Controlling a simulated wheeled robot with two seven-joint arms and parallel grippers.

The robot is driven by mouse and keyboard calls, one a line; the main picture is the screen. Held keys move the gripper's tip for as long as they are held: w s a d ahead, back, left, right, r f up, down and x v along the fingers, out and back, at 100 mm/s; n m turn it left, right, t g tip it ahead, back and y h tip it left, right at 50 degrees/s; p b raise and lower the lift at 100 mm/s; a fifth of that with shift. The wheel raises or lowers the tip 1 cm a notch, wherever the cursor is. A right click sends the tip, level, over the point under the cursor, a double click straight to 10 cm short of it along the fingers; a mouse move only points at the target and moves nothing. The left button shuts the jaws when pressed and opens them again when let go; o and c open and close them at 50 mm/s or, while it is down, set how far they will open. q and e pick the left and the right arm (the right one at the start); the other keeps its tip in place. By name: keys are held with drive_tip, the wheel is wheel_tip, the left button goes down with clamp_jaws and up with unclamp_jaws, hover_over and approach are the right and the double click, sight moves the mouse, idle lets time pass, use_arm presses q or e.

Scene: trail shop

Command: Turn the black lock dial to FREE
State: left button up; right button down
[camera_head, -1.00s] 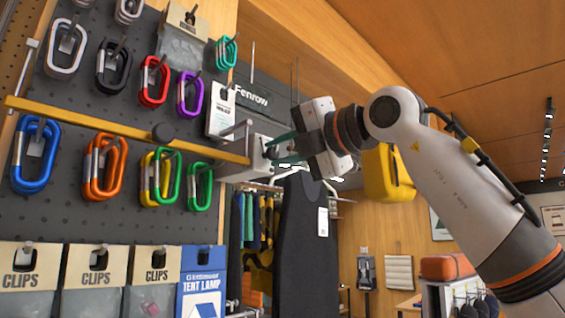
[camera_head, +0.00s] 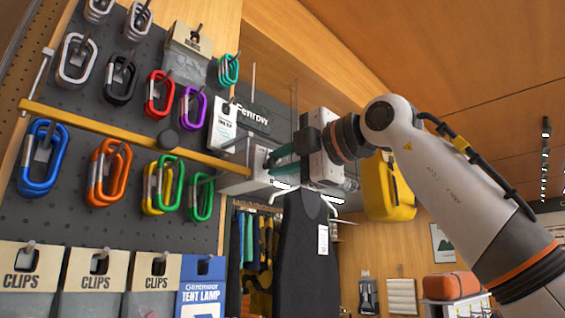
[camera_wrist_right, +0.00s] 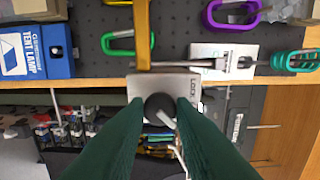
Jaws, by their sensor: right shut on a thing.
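The black lock dial (camera_wrist_right: 160,105) sits on a pale metal lock plate (camera_wrist_right: 137,84) in the right wrist view. Part of the lettering "LOCK" shows on the plate's right side. My right gripper (camera_head: 272,160) reaches the lock box (camera_head: 238,180) at the right end of the yellow bar (camera_head: 110,133). Its dark green fingers are shut on the dial, one on each side, in the right wrist view. In the head view the dial is hidden by the fingers and box. I cannot read where the dial points. My left gripper is out of view.
Coloured carabiners (camera_head: 110,172) hang on pegs on the dark board to the left. A dark garment (camera_head: 303,250) hangs below the gripper. A yellow bag (camera_head: 390,190) is behind my right arm.

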drive_tip(key=c, duration=1.3)
unclamp_jaws()
drive_tip(key=shift+d, duration=0.15)
drive_tip(key=shift+o, duration=0.2)
drive_tip(key=shift+s+d+f+b, duration=0.1)
drive_tip(key=shift+s+d+b, duration=0.15)
drive_tip(key=shift+b, duration=0.15)
drive_tip(key=b+v, duration=0.4)
drive_tip(key=v, duration=0.7)
drive_tip(key=shift+d, duration=0.15)
